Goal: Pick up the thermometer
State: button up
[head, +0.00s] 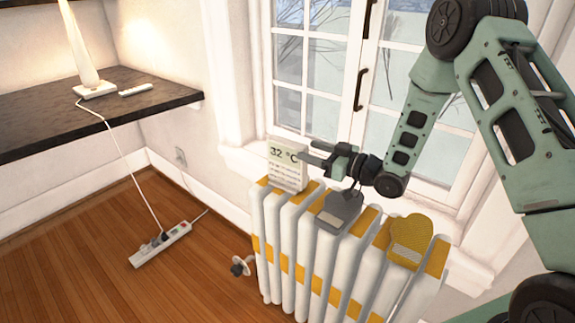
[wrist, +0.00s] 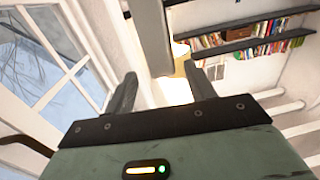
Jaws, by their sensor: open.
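The thermometer (head: 287,166) is a white upright panel with a "32 °C" display, standing on the left end of the radiator top near the window. My gripper (head: 309,152) is open, level with its upper part and just to its right, with the fingers pointing left at it. Whether a finger touches it cannot be told. In the wrist view my gripper (wrist: 160,76) has its two dark fingers apart. A grey upright slab (wrist: 154,35) shows between and beyond them; it may be the thermometer seen edge on.
The white radiator (head: 290,232) with yellow bands also bears a grey device (head: 340,211) below my wrist and a yellow mitt-like thing (head: 410,240) to the right. The window (head: 330,70) is close behind. A dark shelf (head: 60,115) with a lamp (head: 82,50) is at left.

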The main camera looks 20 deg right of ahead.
aim_at(293, 146)
jog(key=x, duration=0.6)
jog(key=shift+a+f, duration=0.15)
jog(key=shift+a, duration=0.15)
grip_shut()
